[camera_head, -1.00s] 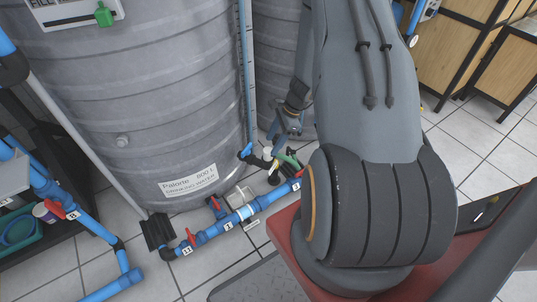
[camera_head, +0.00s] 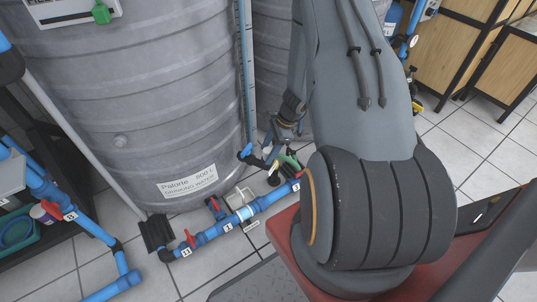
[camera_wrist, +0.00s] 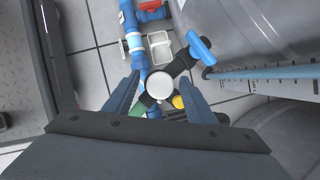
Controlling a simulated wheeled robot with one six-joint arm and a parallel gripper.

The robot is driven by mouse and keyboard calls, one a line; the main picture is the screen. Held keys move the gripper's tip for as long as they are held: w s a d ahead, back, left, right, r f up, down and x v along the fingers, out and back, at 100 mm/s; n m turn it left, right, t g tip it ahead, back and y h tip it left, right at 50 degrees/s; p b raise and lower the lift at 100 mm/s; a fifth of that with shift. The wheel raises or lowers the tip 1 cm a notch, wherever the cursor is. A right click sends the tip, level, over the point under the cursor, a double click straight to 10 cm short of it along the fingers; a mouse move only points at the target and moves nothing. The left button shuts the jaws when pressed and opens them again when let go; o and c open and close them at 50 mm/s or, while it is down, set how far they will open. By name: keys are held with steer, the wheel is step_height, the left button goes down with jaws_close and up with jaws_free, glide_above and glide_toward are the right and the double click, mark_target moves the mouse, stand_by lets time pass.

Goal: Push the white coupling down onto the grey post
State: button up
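The white coupling shows as a round white disc (camera_wrist: 160,84) between my fingers in the wrist view. In the head view it is a small white piece (camera_head: 267,152) among the pipe fittings beside the grey tank. My gripper (camera_wrist: 158,78) is open, with one finger on each side of the coupling and a visible gap to each. In the head view my gripper (camera_head: 272,142) points down close above the fittings. I cannot make out the grey post; the coupling appears to cover that spot. How far the coupling is seated cannot be told.
A blue pipe (camera_head: 228,223) with red valve handles runs along the floor. A blue-handled black valve (camera_wrist: 190,55) lies close beside my right finger. The large grey tank (camera_head: 150,110) and a blue upright tube (camera_head: 246,70) stand close by. Green and yellow parts sit under my fingers.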

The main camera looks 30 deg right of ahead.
mark_target(268, 150)
steer(key=c, duration=0.9)
step_height(268, 150, up, 10)
steer(key=shift+p, duration=0.95)
steer(key=s+a+r+n+g+h, duration=0.2)
steer(key=s+a+r+n+g, duration=0.1)
steer(key=a+r+n, duration=0.5)
steer(key=s+a+r+n+g+h, duration=0.2)
steer(key=s+a+r+n+g, duration=0.1)
steer(key=a+r+n, duration=0.6)
steer(key=r+n, duration=0.1)
steer(key=n, duration=0.3)
steer(key=shift+a+n, duration=0.2)
steer(key=shift+n, duration=0.2)
